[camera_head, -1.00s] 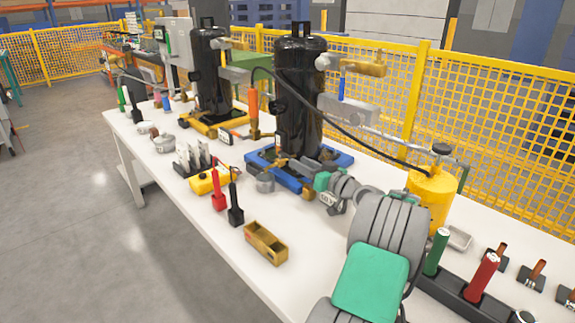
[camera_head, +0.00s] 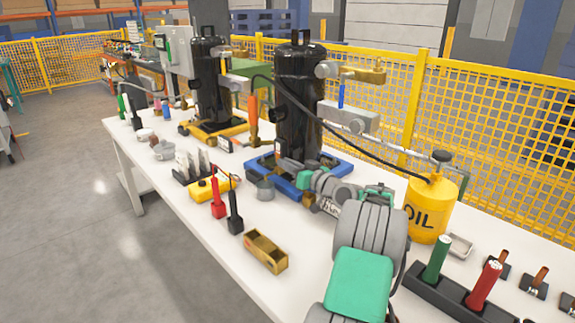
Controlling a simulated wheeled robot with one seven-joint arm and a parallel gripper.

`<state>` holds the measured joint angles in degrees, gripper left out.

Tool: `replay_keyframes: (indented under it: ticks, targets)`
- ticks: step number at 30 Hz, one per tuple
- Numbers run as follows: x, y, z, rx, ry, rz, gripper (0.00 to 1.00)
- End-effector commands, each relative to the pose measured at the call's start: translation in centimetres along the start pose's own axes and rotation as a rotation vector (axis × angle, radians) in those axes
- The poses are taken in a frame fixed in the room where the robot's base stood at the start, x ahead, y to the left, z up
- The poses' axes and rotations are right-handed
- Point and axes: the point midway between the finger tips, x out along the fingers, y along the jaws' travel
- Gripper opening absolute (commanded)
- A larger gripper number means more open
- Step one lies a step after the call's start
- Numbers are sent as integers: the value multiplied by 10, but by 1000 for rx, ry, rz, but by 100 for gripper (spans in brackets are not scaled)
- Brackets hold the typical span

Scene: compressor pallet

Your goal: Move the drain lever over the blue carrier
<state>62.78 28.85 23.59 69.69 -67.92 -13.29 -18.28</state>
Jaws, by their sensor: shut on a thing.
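The blue carrier (camera_head: 343,166) lies on the white table under the nearer black compressor (camera_head: 299,100). My gripper (camera_head: 284,164) reaches in from the lower right, low at the front of this compressor and above the carrier's front side. Its jaws are shut on a small part at the compressor's foot, where the drain lever is. The lever is mostly hidden by the fingers and too small to make out clearly. My wrist and arm cover part of the carrier's front right side.
A yellow oil can (camera_head: 430,208) is right of my arm. A second compressor (camera_head: 211,85) stands behind left. A black hose arches overhead.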

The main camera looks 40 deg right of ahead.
Motion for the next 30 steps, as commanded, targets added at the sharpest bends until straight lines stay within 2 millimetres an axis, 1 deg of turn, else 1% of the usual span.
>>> replay_keyframes:
  ticks: [19,26,30]
  targets:
    - [0,-2,-1,-1,4,19,0]
    - [0,-7,0,0,23,113,0]
    - [1,-11,-1,0,43,210,0]
